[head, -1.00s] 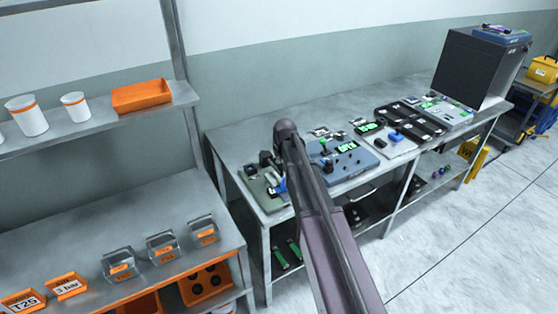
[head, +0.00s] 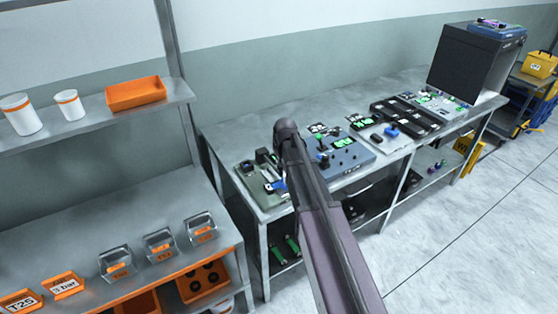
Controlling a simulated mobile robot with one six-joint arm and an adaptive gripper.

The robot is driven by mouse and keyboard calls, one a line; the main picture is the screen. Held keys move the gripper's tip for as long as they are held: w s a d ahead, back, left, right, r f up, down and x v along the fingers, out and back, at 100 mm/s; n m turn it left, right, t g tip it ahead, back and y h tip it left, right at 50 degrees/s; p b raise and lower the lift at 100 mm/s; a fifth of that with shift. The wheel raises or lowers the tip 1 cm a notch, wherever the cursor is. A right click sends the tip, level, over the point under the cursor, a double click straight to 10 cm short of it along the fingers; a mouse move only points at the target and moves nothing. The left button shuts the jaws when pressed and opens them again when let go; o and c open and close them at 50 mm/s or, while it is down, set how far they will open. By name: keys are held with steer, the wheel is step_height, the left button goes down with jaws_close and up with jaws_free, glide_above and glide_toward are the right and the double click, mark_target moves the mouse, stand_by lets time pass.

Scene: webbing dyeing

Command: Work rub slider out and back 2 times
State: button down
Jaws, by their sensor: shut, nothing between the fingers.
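I cannot pick out the rub slider for certain. A grey-green station (head: 251,183) with small dark upright parts and a blue piece (head: 279,185) sits at the left end of the long metal bench (head: 222,140), partly hidden by my arm. A light panel (head: 384,141) with a blue knob (head: 391,131) sits further right on the bench. My arm rises across the middle of the head view, its elbow in front of the bench. My gripper is hidden behind it, so I cannot see what it touches.
A blue-grey console (head: 350,160) with a green display and a black-framed tray (head: 409,118) stand on the bench. A dark cabinet (head: 462,65) is at its far end. A shelf rack with clear bins (head: 160,245) stands at left.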

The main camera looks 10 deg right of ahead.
steer(key=w, duration=0.4)
steer(key=shift+a, duration=0.1)
steer(key=p+v, duration=0.9)
steer(key=v, duration=0.1)
steer(key=shift+s, duration=0.2)
steer(key=shift+a, duration=0.1)
